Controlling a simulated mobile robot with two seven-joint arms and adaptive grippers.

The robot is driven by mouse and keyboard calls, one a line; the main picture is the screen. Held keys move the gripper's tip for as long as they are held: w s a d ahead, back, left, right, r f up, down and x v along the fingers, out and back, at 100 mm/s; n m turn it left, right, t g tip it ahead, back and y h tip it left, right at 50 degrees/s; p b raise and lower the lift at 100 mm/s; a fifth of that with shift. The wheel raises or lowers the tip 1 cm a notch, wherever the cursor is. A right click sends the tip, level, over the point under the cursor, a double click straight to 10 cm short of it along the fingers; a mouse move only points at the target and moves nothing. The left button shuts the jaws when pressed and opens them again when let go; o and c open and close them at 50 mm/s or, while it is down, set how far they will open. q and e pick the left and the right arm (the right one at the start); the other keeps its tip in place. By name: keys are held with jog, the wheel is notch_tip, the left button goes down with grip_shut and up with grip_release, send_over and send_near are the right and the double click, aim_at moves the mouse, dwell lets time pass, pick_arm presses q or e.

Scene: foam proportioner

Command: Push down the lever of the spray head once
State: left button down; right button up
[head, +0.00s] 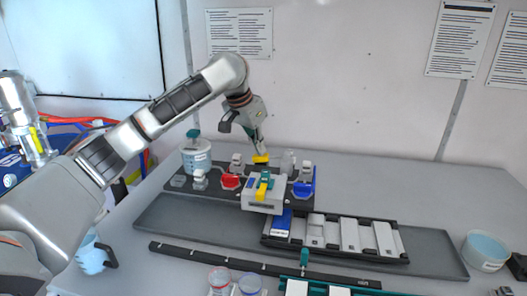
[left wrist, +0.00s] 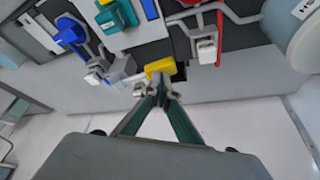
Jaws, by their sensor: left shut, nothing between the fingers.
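My left gripper (head: 258,146) points down over the back of the dark mounting plate, its fingers shut and empty. A yellow lever-like piece (head: 261,159) lies right at its fingertips. In the left wrist view the closed fingertips (left wrist: 160,88) are just below the yellow piece (left wrist: 160,66) in the picture; I cannot tell whether they touch it. The body under the yellow piece is mostly hidden, so its link to the spray head is unclear. My right gripper is not in view.
A grey box (head: 257,203) with a teal and yellow top stands in front. Red (head: 230,182) and blue (head: 303,189) handled parts flank it. A lidded clear tub (head: 196,155) is at left. A black rack (head: 335,236) with white blocks lies front right. The table's back right is clear.

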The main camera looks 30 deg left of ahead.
pick_arm(q)
jog(key=shift+f, duration=0.7)
jog(key=shift+r, duration=0.1)
jog(key=shift+r, duration=4)
jog(key=shift+s+f, duration=0.1)
